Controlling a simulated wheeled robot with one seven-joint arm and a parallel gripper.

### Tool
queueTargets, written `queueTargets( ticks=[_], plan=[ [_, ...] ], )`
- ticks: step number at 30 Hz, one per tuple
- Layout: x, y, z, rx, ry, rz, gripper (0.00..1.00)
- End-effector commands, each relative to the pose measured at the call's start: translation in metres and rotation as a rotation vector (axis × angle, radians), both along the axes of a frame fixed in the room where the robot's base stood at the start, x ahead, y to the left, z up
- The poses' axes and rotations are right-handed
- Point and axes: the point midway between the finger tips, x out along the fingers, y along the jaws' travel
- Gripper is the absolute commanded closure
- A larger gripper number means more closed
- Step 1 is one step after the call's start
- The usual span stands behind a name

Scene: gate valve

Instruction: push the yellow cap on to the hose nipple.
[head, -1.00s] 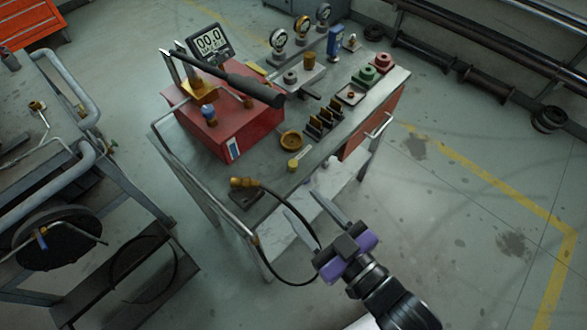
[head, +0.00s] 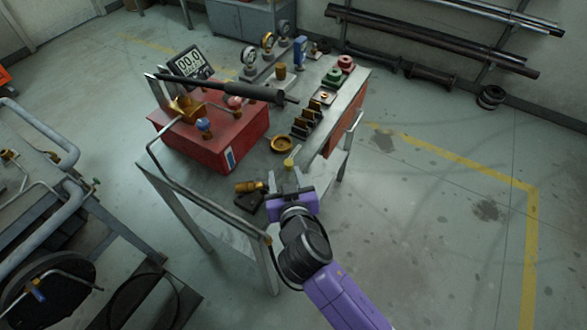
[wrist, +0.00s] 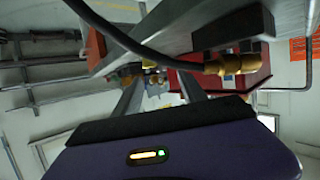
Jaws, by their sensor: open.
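The yellow cap (head: 289,164) is a small yellow cylinder near the front edge of the bench, just beyond my gripper's fingertips in the head view. The hose nipple (head: 246,186) is a brass fitting on a black hose, at a dark block left of my gripper. It also shows in the wrist view (wrist: 232,65), right of the fingers. My gripper (head: 284,174) is open, with its fingers pointing toward the bench; no object is visibly held. In the wrist view a small yellow patch lies beyond the fingers (wrist: 158,82); I cannot tell whether it is the cap.
A red box (head: 212,140) with a long black handle (head: 235,90) stands on the bench. A brass dish (head: 282,144) and a dark slotted rack (head: 305,120) lie beyond the cap. The black hose crosses the wrist view close by. The floor right of the bench is clear.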

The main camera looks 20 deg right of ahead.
Motion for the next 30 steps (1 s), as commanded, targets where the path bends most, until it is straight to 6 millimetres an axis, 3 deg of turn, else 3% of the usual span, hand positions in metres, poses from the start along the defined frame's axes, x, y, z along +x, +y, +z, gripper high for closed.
queueTargets(
  ticks=[9,30],
  plan=[
    [-0.005,-0.016,-0.013,0.055,0.026,-0.093,0.51],
    [0.064,-0.034,-0.031,0.057,0.025,-0.091,0.51]
  ],
)
